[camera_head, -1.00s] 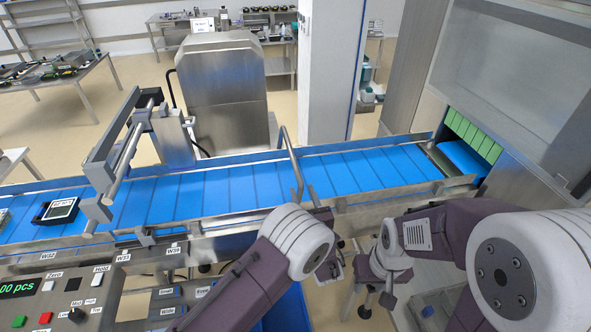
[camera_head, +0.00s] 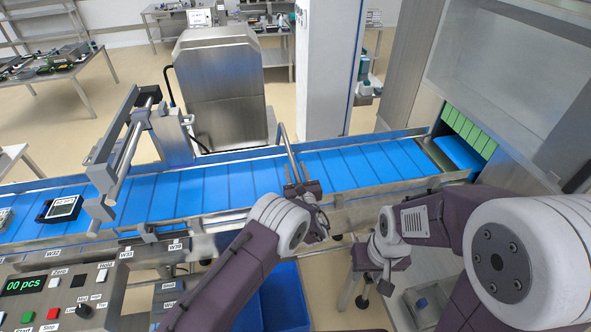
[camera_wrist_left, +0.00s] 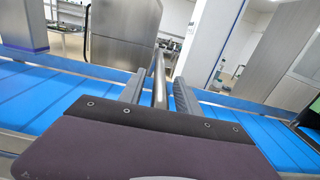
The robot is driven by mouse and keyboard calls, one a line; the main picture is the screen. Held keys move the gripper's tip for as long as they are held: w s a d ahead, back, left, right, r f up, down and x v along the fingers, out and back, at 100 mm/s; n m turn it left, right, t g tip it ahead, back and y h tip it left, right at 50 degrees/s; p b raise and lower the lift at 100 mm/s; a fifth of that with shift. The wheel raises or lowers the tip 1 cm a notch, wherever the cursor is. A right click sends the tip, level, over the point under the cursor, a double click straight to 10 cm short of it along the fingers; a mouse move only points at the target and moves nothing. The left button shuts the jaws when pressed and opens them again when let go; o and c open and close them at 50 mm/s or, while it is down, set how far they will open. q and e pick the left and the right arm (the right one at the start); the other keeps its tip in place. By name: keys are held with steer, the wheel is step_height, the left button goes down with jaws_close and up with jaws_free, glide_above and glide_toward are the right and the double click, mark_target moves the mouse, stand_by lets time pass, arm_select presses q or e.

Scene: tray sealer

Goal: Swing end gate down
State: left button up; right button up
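The end gate (camera_head: 288,152) is a thin grey metal bar standing raised at the blue conveyor, leaning slightly in the head view. In the left wrist view the gate bar (camera_wrist_left: 160,82) rises between the two fingers. My left gripper (camera_head: 303,187) is at the lower, near end of the bar, over the conveyor's near rail. Its fingers (camera_wrist_left: 159,92) are open, one on each side of the bar, with gaps visible. My right arm is at the right, in front of the conveyor; its gripper's fingers cannot be made out clearly.
The blue conveyor belt (camera_head: 230,185) runs across the view into the sealer opening (camera_head: 468,130) at the right. A grey frame (camera_head: 125,150) spans the belt at the left. A control panel (camera_head: 60,300) is at the lower left. Blue bins (camera_head: 283,297) stand below the conveyor.

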arm_select(q)
jaws_close()
stand_by(1.3)
